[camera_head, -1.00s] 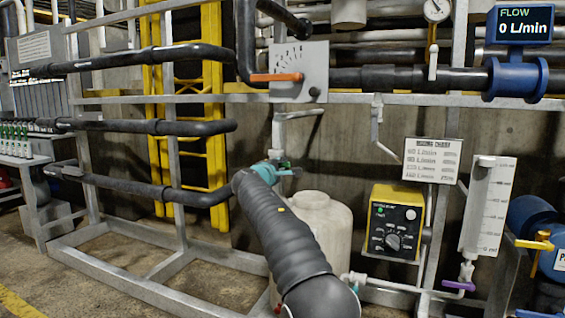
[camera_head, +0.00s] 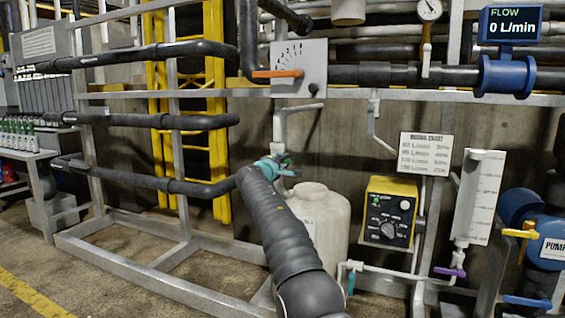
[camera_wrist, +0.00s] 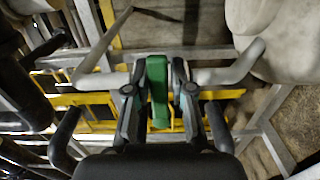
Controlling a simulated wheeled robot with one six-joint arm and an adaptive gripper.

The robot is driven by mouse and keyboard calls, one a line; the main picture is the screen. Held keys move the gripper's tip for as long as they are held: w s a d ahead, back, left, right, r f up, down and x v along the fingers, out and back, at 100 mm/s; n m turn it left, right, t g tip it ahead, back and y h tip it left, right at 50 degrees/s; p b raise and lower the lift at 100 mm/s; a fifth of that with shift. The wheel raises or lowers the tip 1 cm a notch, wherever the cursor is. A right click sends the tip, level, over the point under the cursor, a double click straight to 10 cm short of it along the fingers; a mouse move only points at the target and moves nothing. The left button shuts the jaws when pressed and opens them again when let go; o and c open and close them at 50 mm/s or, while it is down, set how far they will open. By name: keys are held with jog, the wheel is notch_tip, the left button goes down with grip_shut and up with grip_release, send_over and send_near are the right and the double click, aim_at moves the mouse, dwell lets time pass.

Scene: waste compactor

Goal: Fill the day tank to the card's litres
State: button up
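My gripper (camera_head: 275,167) is at the upper left of a large off-white tank (camera_head: 330,215). In the wrist view my gripper (camera_wrist: 158,98) has its fingers close on both sides of a green handle (camera_wrist: 157,80), in front of a light grey pipe (camera_wrist: 215,76); they seem to press on it. In the head view my arm and fingers mostly hide this handle. A mixing chart card (camera_head: 426,153) hangs right of the tank; its figures are too small to read surely. A white scaled gauge (camera_head: 480,195) hangs farther right. No label naming the day tank is readable.
The flow display (camera_head: 514,25) reads 0 L/min. A yellow control box (camera_head: 389,212) with a dial stands below the card. An orange lever (camera_head: 277,73) lies level on a scale plate (camera_head: 312,70). A purple valve handle (camera_head: 449,272) and blue pump (camera_head: 547,245) are at right.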

jog(key=shift+o, duration=1.1)
jog(key=shift+f, duration=0.1)
jog(key=v, duration=1.2)
